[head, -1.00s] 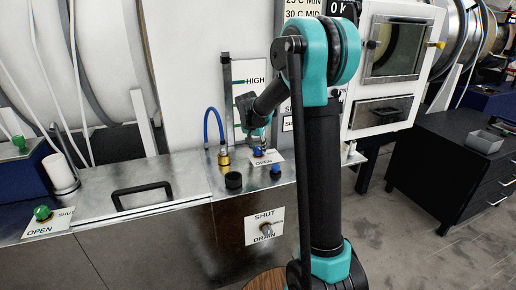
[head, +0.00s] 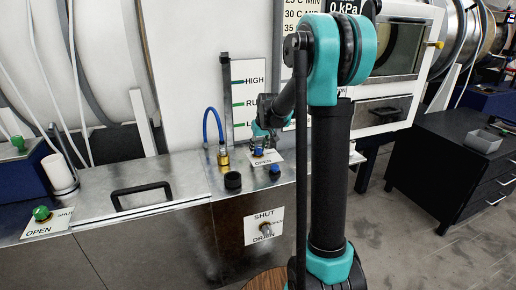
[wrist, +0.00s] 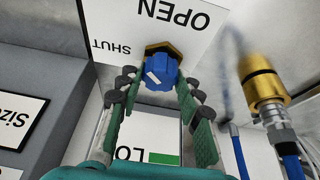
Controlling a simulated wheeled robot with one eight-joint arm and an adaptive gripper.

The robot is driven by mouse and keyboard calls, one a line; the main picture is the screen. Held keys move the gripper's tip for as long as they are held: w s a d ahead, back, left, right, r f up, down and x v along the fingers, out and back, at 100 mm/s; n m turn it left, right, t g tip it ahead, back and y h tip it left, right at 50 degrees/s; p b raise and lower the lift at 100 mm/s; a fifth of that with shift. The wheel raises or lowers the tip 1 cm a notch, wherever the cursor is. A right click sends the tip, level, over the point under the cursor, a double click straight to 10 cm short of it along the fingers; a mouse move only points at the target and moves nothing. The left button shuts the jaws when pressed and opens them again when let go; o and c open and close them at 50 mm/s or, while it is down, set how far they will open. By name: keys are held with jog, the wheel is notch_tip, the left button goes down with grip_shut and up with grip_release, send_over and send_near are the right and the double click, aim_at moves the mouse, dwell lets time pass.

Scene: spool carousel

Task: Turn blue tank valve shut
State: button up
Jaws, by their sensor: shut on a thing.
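The blue tank valve is a faceted blue knob (wrist: 160,72) on a brass hex base, with a small white mark on it. It sits at the edge of a white card (wrist: 150,25) reading OPEN and SHUT, upside down in the wrist view. My gripper (wrist: 160,84) has its two green fingers on either side of the knob and is shut on it. In the head view my gripper (head: 262,138) is over the steel counter at the card (head: 268,160). The knob (head: 258,151) shows just below the fingers, partly hidden.
A brass fitting (head: 223,158) with a blue hose stands left of the valve, with a black cap (head: 233,181) in front. A second blue knob (head: 275,169) is close by. A level gauge (head: 250,98) rises behind. A black handle (head: 142,194) is on the counter's left.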

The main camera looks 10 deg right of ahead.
jog(key=n, duration=0.2)
jog(key=n+y, duration=0.1)
jog(key=n, duration=0.1)
jog(key=shift+d+n+g+y, duration=0.15)
jog(key=shift+n+g+y, duration=0.15)
jog(key=shift+w+n+g+y, duration=0.1)
jog(key=shift+n+g+y, duration=0.45)
jog(key=shift+n, duration=1.45)
jog(key=o, duration=1.2)
jog(key=shift+c, duration=0.2)
jog(key=v, duration=1.2)
jog(key=shift+w, duration=0.1)
